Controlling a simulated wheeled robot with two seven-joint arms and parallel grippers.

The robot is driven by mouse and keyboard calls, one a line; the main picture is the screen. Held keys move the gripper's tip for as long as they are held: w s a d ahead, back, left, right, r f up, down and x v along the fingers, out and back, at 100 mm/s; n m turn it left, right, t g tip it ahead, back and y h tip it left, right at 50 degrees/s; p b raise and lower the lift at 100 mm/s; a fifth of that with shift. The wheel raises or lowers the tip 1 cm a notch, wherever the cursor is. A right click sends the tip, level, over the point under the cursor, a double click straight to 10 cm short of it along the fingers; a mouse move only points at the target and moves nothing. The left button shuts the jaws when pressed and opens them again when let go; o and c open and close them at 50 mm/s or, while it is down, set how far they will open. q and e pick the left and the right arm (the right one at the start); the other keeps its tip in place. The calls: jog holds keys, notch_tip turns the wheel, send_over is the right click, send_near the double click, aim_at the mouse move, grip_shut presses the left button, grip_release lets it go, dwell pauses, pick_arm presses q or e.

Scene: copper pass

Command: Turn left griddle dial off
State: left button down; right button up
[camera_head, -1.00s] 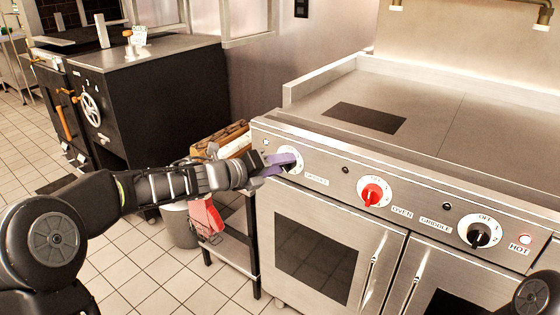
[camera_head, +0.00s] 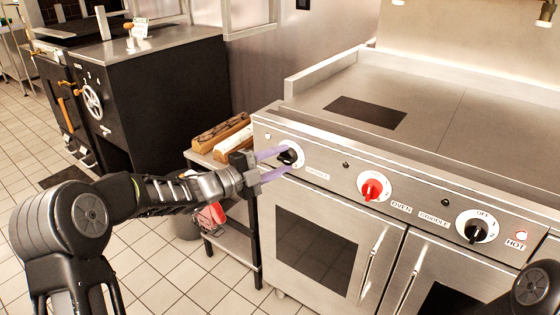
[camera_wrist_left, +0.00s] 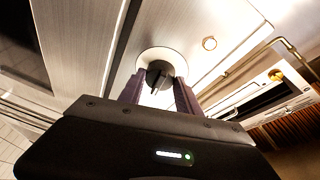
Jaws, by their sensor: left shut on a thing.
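The left griddle dial (camera_head: 291,156) is a black knob on a round white plate at the left end of the steel range's front panel. It also shows in the wrist view (camera_wrist_left: 158,75), with the white plate behind it. My left gripper (camera_head: 284,160) has purple fingers that reach the dial from the left, one above and one below the knob. It is shut on the knob. In the wrist view the fingers (camera_wrist_left: 159,92) stand on either side of the knob. My right gripper is out of view; only a part of that arm shows at the lower right.
A red oven dial (camera_head: 371,187) and a black right griddle dial (camera_head: 477,231) sit further right on the panel. A small metal side table (camera_head: 238,212) with wood logs (camera_head: 222,132) stands close under my left forearm. A black smoker cabinet (camera_head: 165,95) stands at the left.

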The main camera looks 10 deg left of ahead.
pick_arm(q)
jog(key=n+b, duration=0.1)
jog(key=n, duration=0.1)
jog(key=f+n+t+b, duration=0.1)
jog(key=n, duration=0.1)
jog(key=shift+n, duration=0.4)
jog(key=shift+s+d+n+t+y+b, duration=0.1)
jog(key=shift+n+t+y+b, duration=0.65)
jog(key=shift+n, duration=1.8)
jog(key=shift+d+n+t+y+b, duration=0.1)
jog(key=shift+n+t+y+b, duration=0.3)
jog(key=shift+n+t+b, duration=1.4)
jog(key=shift+s+d+n+t+y+b, duration=0.1)
jog(key=shift+n+y+b, duration=0.3)
jog(key=shift+n, duration=2.85)
jog(key=shift+w, duration=0.1)
jog(key=c, duration=0.8)
grip_release()
jog(key=shift+c, duration=0.2)
jog(key=p+v, duration=0.1)
jog(key=v, duration=0.6)
jog(key=shift+s, duration=0.4)
